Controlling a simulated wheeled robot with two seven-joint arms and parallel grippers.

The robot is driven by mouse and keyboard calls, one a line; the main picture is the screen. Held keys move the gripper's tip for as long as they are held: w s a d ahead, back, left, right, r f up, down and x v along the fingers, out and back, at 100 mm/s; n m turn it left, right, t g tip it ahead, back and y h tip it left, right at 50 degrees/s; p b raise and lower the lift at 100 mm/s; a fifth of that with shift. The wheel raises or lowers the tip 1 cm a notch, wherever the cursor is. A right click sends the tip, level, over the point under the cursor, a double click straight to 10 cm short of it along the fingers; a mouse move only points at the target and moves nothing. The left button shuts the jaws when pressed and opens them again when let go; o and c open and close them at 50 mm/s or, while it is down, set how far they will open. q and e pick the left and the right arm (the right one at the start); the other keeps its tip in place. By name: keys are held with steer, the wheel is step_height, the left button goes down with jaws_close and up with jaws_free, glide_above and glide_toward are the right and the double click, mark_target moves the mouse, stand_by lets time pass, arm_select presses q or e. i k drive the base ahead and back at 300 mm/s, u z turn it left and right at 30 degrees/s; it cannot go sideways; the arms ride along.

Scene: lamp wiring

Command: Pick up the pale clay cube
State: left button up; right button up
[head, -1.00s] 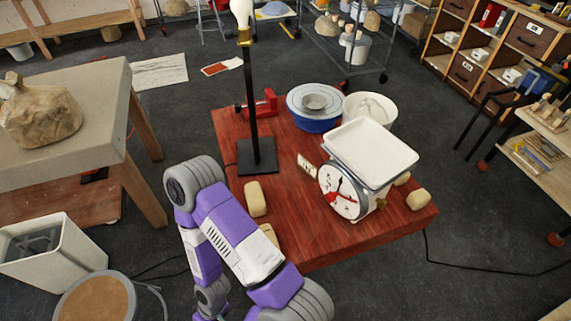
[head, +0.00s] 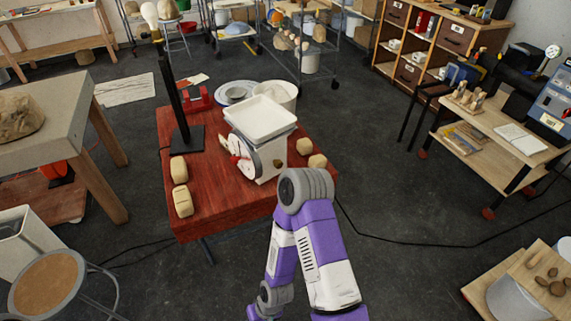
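Several pale tan clay blocks rest on the red wooden table (head: 230,211). Two are at its left front, one block (head: 179,169) behind another block (head: 183,201). Two more, a block (head: 304,146) and a block (head: 317,161), are at the right, beside the scale. They look alike with rounded edges, and I cannot tell which is the pale clay cube. One purple and white arm of mine rises at the bottom centre in front of the table. Neither gripper shows.
A white scale (head: 267,150) with a tray stands mid-table, near a black lamp stand (head: 187,136). Behind are a blue-rimmed basin (head: 234,92) and white bucket (head: 279,93). A round stool (head: 47,283) stands at front left. Floor right of the table is open, crossed by a cable.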

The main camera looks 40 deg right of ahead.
mark_target(305, 146)
steer(key=z, duration=0.65)
steer(key=i, duration=1.1)
steer(key=z, duration=0.25)
